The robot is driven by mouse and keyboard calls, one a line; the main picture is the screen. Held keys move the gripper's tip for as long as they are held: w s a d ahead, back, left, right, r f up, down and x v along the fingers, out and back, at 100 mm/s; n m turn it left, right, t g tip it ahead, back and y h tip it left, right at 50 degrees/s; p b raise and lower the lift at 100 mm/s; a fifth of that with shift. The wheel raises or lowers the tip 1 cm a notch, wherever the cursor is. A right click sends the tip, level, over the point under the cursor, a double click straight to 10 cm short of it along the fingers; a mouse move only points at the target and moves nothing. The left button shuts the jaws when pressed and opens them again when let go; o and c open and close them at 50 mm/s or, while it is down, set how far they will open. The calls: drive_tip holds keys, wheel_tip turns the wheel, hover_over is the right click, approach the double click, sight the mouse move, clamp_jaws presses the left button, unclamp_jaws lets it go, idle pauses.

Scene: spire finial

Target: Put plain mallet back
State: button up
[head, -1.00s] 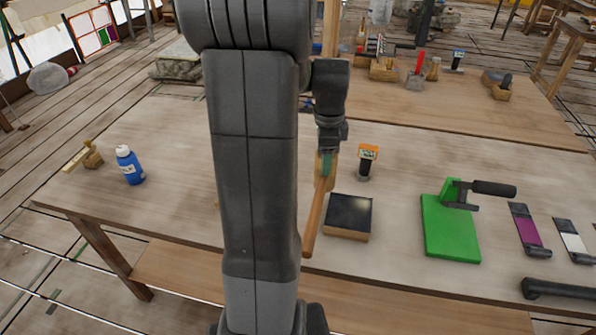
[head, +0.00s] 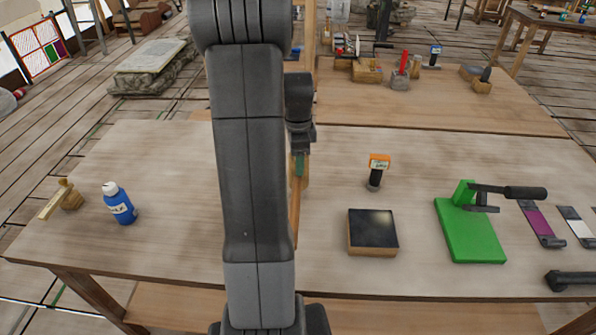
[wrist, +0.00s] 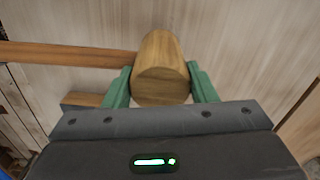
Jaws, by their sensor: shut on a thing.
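My gripper (wrist: 162,88) has its green fingers shut on the round wooden head of the plain mallet (wrist: 160,58). In the wrist view the mallet's handle (wrist: 70,55) runs out to the left. In the head view my gripper (head: 299,166) is partly behind my own arm, and the mallet's handle (head: 294,218) hangs down beside the arm's right edge. The mallet is over the near wooden table (head: 345,165). I cannot tell whether it touches the top.
A black-topped wooden block (head: 372,231), an orange-topped stamp (head: 377,172) and a green clamp board (head: 470,230) are on the right. A blue bottle (head: 119,204) and a small wooden tool (head: 62,200) are on the left. The table between bottle and arm is clear.

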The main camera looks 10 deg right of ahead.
drive_tip(key=shift+f, duration=2)
drive_tip(key=shift+f, duration=0.2)
drive_tip(key=o, duration=1.5)
drive_tip(key=shift+r, duration=0.1)
wheel_tip(320, 180, up, 12)
drive_tip(key=shift+r, duration=0.15)
